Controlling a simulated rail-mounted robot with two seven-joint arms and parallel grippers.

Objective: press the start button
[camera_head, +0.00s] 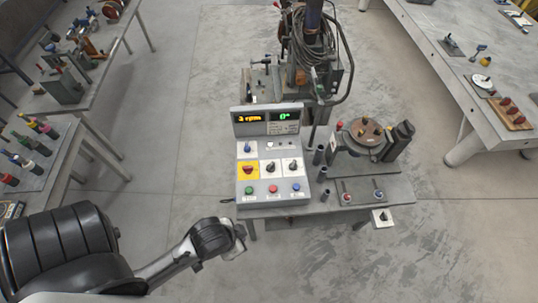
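The grey control box (286,148) stands on a small table in the middle of the view. Its display reads "2 rpm" or "3 rpm" in orange and "0°" in green. A green button (249,190) is at the left of its bottom row, beside a red button (272,188) and a blue button (295,187). I cannot read the labels, so which is the start button is not certain; the green one is likely. My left gripper (236,241) is below and left of the box, apart from it; its fingers are too small to judge. My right gripper is not in view.
A red emergency knob on a yellow plate (241,171) sits above the green button. Two black rotary knobs are beside it. The positioner (363,138) stands right of the box. Workbenches line the left and right. The floor in front (330,265) is clear.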

